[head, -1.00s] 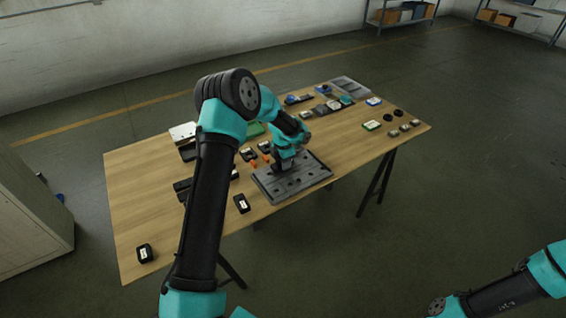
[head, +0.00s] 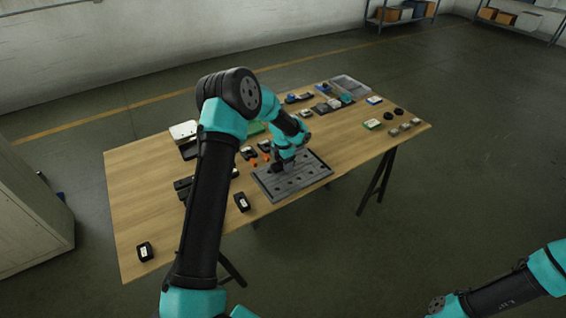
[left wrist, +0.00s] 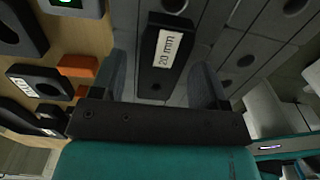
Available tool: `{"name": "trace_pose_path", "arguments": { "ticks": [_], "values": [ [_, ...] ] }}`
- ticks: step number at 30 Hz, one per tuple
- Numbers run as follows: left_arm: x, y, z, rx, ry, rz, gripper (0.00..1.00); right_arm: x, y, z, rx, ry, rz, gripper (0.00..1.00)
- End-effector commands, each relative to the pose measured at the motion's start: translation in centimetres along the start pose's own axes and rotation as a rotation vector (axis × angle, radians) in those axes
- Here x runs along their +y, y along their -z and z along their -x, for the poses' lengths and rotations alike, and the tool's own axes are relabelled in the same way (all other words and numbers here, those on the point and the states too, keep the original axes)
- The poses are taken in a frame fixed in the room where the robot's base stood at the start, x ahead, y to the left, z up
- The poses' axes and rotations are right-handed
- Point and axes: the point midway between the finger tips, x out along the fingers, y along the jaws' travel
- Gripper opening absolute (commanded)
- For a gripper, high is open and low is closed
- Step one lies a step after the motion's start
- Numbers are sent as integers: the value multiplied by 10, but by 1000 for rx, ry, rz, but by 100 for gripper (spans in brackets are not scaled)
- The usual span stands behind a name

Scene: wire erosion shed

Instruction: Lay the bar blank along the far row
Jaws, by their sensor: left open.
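The grey plate with rows of round holes (head: 312,181) lies near the front edge of the table. My left gripper (head: 277,167) is low over its far left part. In the left wrist view, the left gripper (left wrist: 164,85) is open, with one finger on each side of a black bar labelled "20 mm" (left wrist: 160,72). The bar lies over the holed plate (left wrist: 226,55), lengthwise between the fingers; whether it touches them I cannot tell. In the head view the gripper hides the bar. My right gripper is out of view; only part of that arm shows at lower right.
Orange pieces (head: 266,158) and black blocks (head: 249,153) lie close to the left of the gripper. Another black labelled block (head: 242,203) is at the plate's front left. A grey tray (head: 350,88) and small parts fill the far right. The wooden table's front left (head: 150,215) is mostly clear.

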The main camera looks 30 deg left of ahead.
Motion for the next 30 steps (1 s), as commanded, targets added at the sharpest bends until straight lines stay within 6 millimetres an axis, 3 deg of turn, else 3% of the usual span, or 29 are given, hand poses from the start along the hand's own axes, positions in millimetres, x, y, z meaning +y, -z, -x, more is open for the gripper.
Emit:
{"name": "trace_pose_path", "arguments": {
  "ticks": [8,21,30],
  "values": [
    [1,-1,32,-3,-2,1,68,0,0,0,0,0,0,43],
    [0,-1,111,-3,-3,0,68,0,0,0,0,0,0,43],
    [0,0,127,0,-1,0,68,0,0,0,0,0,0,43]
  ]
}}
